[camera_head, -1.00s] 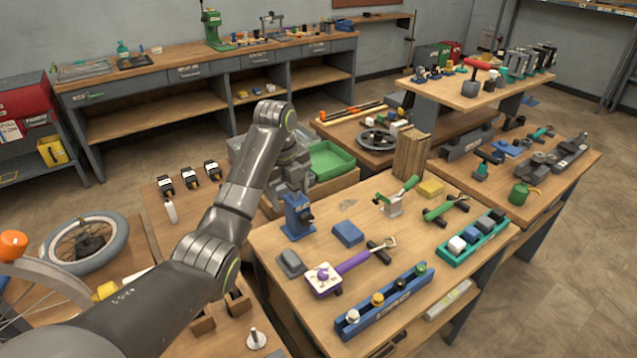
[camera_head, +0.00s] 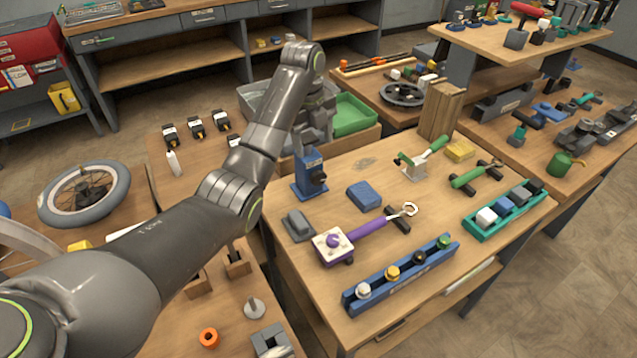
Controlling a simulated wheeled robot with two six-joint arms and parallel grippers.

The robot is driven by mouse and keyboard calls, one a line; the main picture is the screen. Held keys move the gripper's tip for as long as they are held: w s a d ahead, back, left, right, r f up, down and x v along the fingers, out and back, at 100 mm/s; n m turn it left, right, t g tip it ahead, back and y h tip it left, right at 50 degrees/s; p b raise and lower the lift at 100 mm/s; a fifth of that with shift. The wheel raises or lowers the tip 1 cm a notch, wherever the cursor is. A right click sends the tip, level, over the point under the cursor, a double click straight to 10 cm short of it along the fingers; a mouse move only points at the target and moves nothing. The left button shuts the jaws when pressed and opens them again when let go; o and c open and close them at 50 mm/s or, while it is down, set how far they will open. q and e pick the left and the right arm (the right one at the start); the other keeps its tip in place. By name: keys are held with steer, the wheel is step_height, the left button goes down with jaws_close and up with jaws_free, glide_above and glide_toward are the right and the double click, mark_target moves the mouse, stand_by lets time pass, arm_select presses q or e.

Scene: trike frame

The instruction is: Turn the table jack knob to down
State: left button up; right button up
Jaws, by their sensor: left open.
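A blue upright unit (camera_head: 309,179) with a black knob (camera_head: 318,177) on its front stands at the back left corner of the near wooden table; it may be the table jack, but I cannot read a label. My left gripper (camera_head: 314,138) points down just above and behind the blue unit. It is open; its fingertips are small and partly hidden, and I cannot tell whether they touch the unit. A white box with a purple knob (camera_head: 333,241) lies nearer the front, beside a purple-handled tool (camera_head: 368,229). My right gripper is out of view.
The near table (camera_head: 290,270) also holds a blue block (camera_head: 364,197), a grey block (camera_head: 298,226), a blue rack (camera_head: 405,275) and a teal tray (camera_head: 503,212). A green bin (camera_head: 355,115) stands behind my gripper. A wooden block stack (camera_head: 440,111) rises at the back.

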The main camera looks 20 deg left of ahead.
mark_target(318, 173)
arm_select(q)
step_height(318, 173, down, 4)
steer(key=shift+d+r+p, duration=0.15)
steer(key=shift+p, duration=0.5)
steer(key=f, duration=0.6)
steer(key=shift+w+d+f, duration=0.15)
steer(key=shift+w+d, duration=0.1)
steer(key=shift+w, duration=0.15)
steer(key=shift+f, duration=0.8)
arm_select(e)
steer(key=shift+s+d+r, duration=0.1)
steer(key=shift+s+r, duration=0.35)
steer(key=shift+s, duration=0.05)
arm_select(q)
steer(key=c, duration=1)
steer(key=shift+o, duration=0.2)
steer(key=shift+p, duration=0.3)
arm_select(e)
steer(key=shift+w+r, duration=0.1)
